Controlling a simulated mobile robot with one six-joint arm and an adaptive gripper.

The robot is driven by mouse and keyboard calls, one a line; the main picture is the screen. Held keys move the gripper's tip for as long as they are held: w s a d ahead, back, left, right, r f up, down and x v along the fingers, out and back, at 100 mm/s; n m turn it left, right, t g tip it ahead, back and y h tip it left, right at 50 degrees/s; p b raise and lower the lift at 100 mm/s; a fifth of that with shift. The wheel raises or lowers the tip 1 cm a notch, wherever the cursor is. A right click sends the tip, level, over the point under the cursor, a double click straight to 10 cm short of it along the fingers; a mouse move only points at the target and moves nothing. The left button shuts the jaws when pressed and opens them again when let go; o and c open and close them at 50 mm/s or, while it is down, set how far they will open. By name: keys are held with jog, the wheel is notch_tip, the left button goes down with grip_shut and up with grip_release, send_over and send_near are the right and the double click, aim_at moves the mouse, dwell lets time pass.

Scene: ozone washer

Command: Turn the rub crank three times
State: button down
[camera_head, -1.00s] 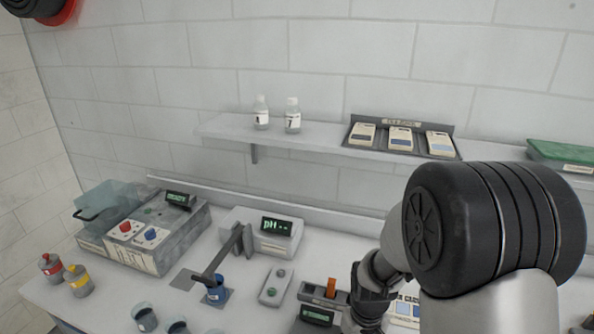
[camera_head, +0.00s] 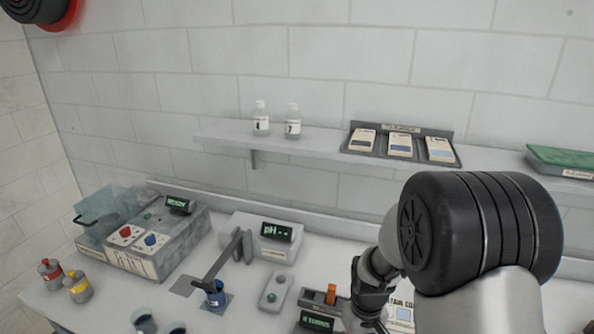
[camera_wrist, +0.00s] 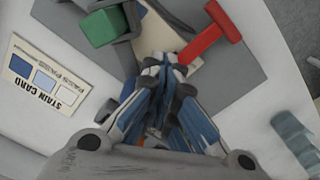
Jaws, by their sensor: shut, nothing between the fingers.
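In the wrist view a red T-shaped handle (camera_wrist: 214,36), which looks like the rub crank, lies over a dark grey plate (camera_wrist: 245,75). A green block (camera_wrist: 98,28) sits in a grey holder to its left. My gripper (camera_wrist: 166,66) is shut and empty. Its fingertips appear close to the handle's lower-left end, over a beige patch; I cannot tell whether they touch it. In the head view my arm hides the crank, and the fingertips are not clearly visible.
A stain card (camera_wrist: 42,75) lies left of my gripper; a blue-grey object (camera_wrist: 297,138) is at right. In the head view a pH meter (camera_head: 262,241), a blue cup (camera_head: 216,296) and an orange piece (camera_head: 331,294) stand on the bench. A shelf (camera_head: 225,134) runs above.

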jog(key=shift+w+d, duration=0.65)
jog(key=shift+w, duration=0.35)
jog(key=shift+w+d, duration=0.35)
jog(key=shift+d, duration=0.05)
jog(key=shift+w+d, duration=0.45)
jog(key=shift+d, duration=0.15)
jog(key=shift+w+d, duration=0.15)
jog(key=shift+d, duration=0.45)
jog(key=shift+w+d, duration=0.15)
jog(key=shift+d, duration=0.4)
